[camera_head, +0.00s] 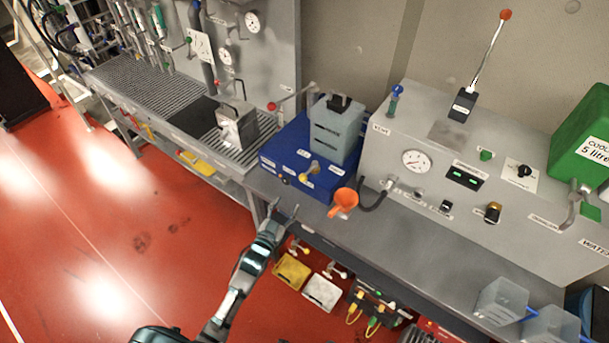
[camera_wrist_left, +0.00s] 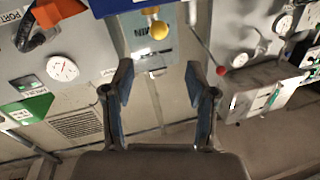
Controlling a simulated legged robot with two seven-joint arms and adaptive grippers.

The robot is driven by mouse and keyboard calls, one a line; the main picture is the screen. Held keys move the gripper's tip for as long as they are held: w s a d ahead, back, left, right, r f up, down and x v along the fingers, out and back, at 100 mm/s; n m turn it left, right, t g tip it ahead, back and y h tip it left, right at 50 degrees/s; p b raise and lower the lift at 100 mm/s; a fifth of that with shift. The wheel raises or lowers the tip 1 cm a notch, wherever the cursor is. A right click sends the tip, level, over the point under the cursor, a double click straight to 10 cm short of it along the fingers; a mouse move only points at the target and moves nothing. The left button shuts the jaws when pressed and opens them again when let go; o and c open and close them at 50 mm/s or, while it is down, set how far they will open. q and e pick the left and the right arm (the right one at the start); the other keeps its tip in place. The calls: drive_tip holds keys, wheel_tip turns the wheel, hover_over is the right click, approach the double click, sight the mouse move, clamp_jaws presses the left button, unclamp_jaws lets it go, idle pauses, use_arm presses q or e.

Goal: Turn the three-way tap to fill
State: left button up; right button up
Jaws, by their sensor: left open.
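A small tap with a yellow knob (camera_head: 308,172) sits on the front of the blue box (camera_head: 325,188), among small white labels too small to read. I take it to be the three-way tap, but cannot be sure. The knob also shows in the left wrist view (camera_wrist_left: 158,29), top centre, beyond the fingertips. My left gripper (camera_head: 284,209) is open and empty at the bench's front edge, in front of the blue box and apart from the knob. In the left wrist view its two fingers (camera_wrist_left: 160,72) are spread wide. My right gripper is out of view.
A grey block (camera_head: 337,130) sits on the box. A gauge panel (camera_head: 385,150) lies right. Bare bench (camera_head: 430,235) runs along the front.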

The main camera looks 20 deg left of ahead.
sight(303, 176)
use_arm(q)
drive_tip(key=w, duration=0.4)
drive_tip(key=w+d, duration=0.1)
drive_tip(key=w, duration=0.4)
drive_tip(key=w+d, duration=0.1)
drive_tip(key=w, duration=0.3)
drive_tip(key=shift+w+d+f+p, duration=0.1)
drive_tip(key=shift+w+p, duration=0.25)
drive_tip(key=shift+w, duration=0.05)
clamp_jaws()
